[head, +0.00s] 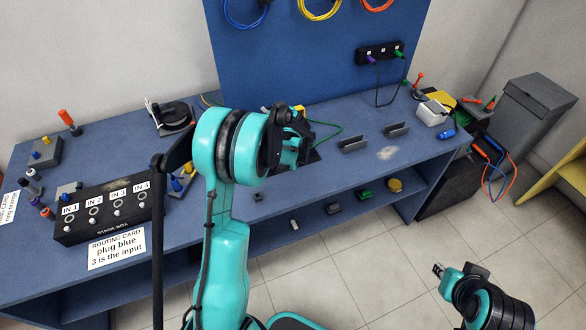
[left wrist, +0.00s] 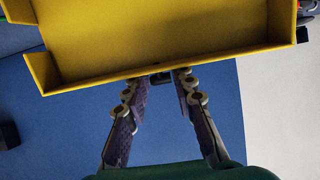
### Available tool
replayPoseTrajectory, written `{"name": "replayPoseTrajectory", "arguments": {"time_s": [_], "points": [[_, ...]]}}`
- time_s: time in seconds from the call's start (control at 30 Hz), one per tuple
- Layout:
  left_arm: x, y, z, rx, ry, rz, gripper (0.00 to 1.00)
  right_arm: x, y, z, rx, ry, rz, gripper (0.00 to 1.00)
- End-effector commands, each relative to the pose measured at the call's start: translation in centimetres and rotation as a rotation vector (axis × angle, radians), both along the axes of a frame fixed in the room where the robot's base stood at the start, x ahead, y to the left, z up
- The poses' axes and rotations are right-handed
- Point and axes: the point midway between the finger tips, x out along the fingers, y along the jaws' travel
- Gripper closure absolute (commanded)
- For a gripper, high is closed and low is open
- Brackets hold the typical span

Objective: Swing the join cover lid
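A yellow cover (left wrist: 160,40), shaped like a shallow tray with raised edges, fills the top of the left wrist view; I take it for the join cover lid. In the head view only a bit of yellow (head: 299,112) shows behind my left gripper (head: 300,148). In the left wrist view the fingers of my left gripper (left wrist: 159,86) are apart, their tips close to the cover's near edge. A small dark piece (left wrist: 160,78) sits at that edge between the tips; I cannot tell whether they touch it. My right gripper (head: 445,270) is low at the right, off the table.
The blue table (head: 330,185) carries a black stage box (head: 105,210) at the left and two grey brackets (head: 354,143) right of my left gripper. A green cable (head: 325,132) runs behind it. A blue panel (head: 310,60) stands at the back. The floor in front is clear.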

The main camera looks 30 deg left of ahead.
Motion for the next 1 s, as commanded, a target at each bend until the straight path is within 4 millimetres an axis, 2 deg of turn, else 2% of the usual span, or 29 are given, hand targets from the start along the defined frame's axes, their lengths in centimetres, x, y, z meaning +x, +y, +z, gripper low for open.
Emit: {"name": "replayPoseTrajectory", "arguments": {"time_s": [0.07,0.37,0.8,1.0], "points": [[0.0,-0.1,0.1,0.0,0.0,-0.001,0.98,0.0,0.0,0.1,0.0,0.0,0.0,0.77],[-0.3,-0.4,0.3,0.002,0.0,-0.002,0.98,0.0,0.0,0.2,0.0,0.0,0.0,0.77],[-2.5,-3.0,1.4,0.0,0.001,-0.001,0.98,0.0,0.0,0.7,0.0,0.0,0.0,0.77],[-2.7,-3.2,1.5,0.0,0.001,0.0,0.98,0.0,0.0,0.7,0.0,0.0,0.0,0.77]]}}
